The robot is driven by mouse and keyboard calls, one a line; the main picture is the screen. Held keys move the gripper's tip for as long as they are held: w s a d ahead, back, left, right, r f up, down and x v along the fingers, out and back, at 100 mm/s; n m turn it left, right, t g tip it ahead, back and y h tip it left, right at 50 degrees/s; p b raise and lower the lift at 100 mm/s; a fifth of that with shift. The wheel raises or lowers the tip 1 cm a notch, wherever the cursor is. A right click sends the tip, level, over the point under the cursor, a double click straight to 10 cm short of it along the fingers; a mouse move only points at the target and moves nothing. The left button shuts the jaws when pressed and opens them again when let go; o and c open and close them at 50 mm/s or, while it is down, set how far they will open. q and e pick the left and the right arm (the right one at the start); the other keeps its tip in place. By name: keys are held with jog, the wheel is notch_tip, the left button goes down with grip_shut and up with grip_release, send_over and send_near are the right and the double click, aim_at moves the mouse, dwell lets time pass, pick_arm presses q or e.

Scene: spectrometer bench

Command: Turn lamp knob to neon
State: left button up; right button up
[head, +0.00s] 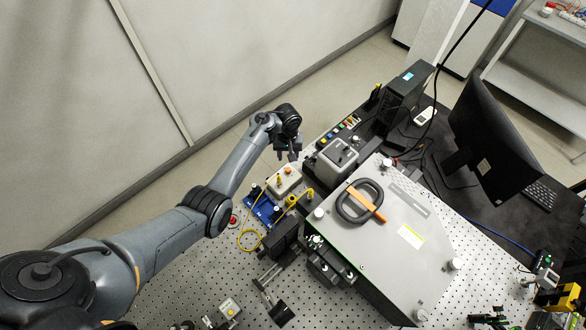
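My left gripper (287,155) hangs at the end of the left arm, close to the wall-side edge of the bench. Its two dark fingers point down and look apart, with nothing visible between them. Just below it in the picture is a small beige box (285,182) with an orange knob (288,170) and a yellow part on top. I cannot tell which of these carries the lamp knob, and no neon marking is readable. My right gripper is not in view.
A large grey spectrometer housing (411,270) fills the middle of the perforated bench, with a black handle ring (352,205) on it. A yellow cable (241,236) loops near a blue board (262,210). A monitor (490,130) and black computer box (403,97) stand at the back right.

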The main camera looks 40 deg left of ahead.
aim_at(288, 169)
pick_arm(q)
notch_tip(288, 169, down, 9)
jog(key=shift+s+f+b, duration=0.1)
jog(key=shift+b, duration=1.05)
grip_shut()
